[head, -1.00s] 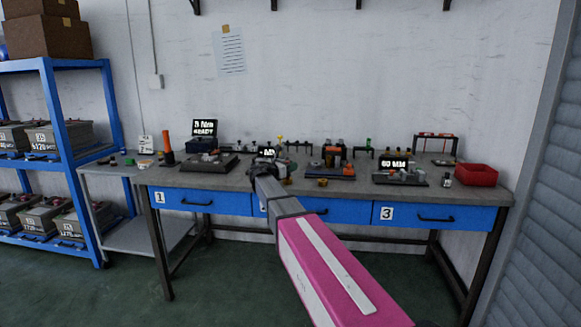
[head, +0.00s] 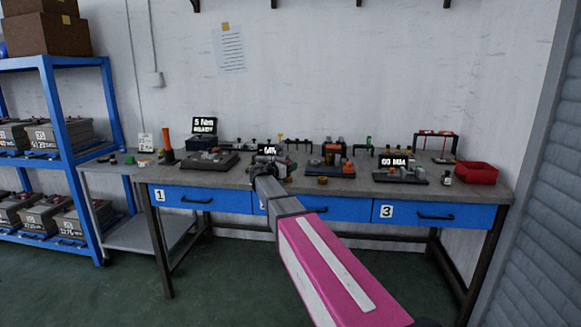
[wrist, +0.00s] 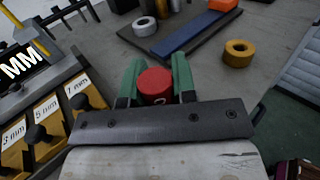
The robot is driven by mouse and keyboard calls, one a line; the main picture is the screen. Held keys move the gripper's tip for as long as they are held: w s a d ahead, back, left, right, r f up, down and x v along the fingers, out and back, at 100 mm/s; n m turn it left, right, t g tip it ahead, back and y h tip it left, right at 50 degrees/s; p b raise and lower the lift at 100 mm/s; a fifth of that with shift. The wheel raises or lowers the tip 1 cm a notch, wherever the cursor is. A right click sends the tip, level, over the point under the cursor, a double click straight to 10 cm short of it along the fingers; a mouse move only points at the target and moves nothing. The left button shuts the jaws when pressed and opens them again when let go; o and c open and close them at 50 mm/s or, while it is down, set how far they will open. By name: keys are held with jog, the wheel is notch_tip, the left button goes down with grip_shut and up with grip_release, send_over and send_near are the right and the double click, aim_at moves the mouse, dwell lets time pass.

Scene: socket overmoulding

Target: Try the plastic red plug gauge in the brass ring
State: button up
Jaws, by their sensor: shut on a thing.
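In the wrist view, my gripper (wrist: 155,84) has its green fingers shut on the red plug gauge (wrist: 153,80). Its rounded red end shows between the fingertips; the rest is hidden. The brass ring (wrist: 238,52) lies flat on the grey bench, ahead and to the right of my gripper and apart from it. Its hole faces up and looks empty. In the head view, the brass ring (head: 323,180) is small near the bench's front edge, right of the end of my arm. The red gauge is too small to make out there.
A rack with black knobs and mm labels (wrist: 40,125) stands close at left. A red bin (head: 476,173) is at the bench's right end. Bench around the brass ring is clear.

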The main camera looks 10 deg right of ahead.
jog(key=shift+f, duration=0.3)
dwell(0.8)
jog(key=shift+r, duration=1.7)
notch_tip(320, 180, up, 5)
jog(key=shift+f, duration=0.1)
dwell(0.7)
